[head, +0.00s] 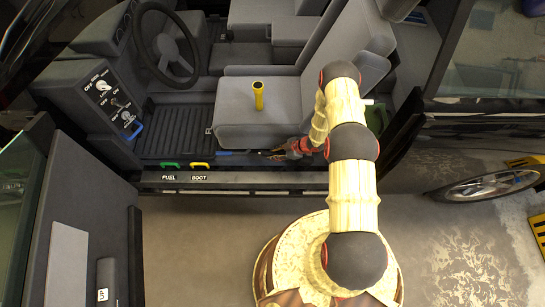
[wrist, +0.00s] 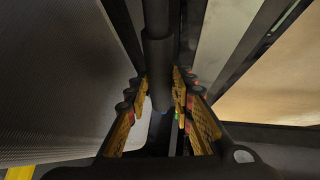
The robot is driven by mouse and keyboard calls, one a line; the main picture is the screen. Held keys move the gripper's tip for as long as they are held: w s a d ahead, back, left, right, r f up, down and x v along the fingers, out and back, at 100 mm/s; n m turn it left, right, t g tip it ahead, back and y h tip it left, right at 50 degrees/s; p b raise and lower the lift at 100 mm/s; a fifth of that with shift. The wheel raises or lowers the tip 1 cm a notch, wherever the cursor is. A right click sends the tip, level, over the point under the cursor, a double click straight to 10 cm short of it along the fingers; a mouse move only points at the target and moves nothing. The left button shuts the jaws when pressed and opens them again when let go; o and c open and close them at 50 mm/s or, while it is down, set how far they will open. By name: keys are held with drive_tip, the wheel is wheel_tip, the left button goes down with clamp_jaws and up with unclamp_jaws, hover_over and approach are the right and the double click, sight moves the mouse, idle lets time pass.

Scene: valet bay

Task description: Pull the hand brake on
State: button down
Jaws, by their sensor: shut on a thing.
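The hand brake (wrist: 158,60) is a dark grey round lever running down the middle of the wrist view. In the head view it lies low along the near side of the front seat, mostly hard to make out against the dark sill. My gripper (head: 275,153) reaches in from the right beside the seat base. In the wrist view my gripper (wrist: 160,88) has its two ridged orange-brown fingers on either side of the lever, shut on it. The lever's lower end is partly hidden between the fingers.
Green FUEL (head: 170,165) and yellow BOOT (head: 199,165) levers sit on the sill, left of my gripper. A switch panel (head: 113,98) and steering wheel (head: 168,47) are farther left. The open door (head: 100,235) stands at left.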

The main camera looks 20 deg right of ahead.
drive_tip(key=shift+s+d+r+t+y+b, duration=0.15)
drive_tip(key=shift+d+r+y, duration=0.25)
drive_tip(key=shift+r, duration=0.25)
drive_tip(key=shift+s+d+r+t+y+b, duration=0.1)
drive_tip(key=shift+d+r+t+y+b, duration=0.1)
drive_tip(key=shift+d+r+y, duration=0.35)
drive_tip(key=shift+s+d+r+t+y+b, duration=0.15)
drive_tip(key=shift+r+y, duration=0.2)
drive_tip(key=shift+r, duration=0.45)
drive_tip(key=shift+w, duration=0.1)
drive_tip(key=c, duration=1.5)
unclamp_jaws()
drive_tip(key=shift+d, duration=0.1)
drive_tip(key=shift+c, duration=0.2)
drive_tip(key=shift+r, duration=0.1)
drive_tip(key=v, duration=1.2)
drive_tip(key=shift+f, duration=0.25)
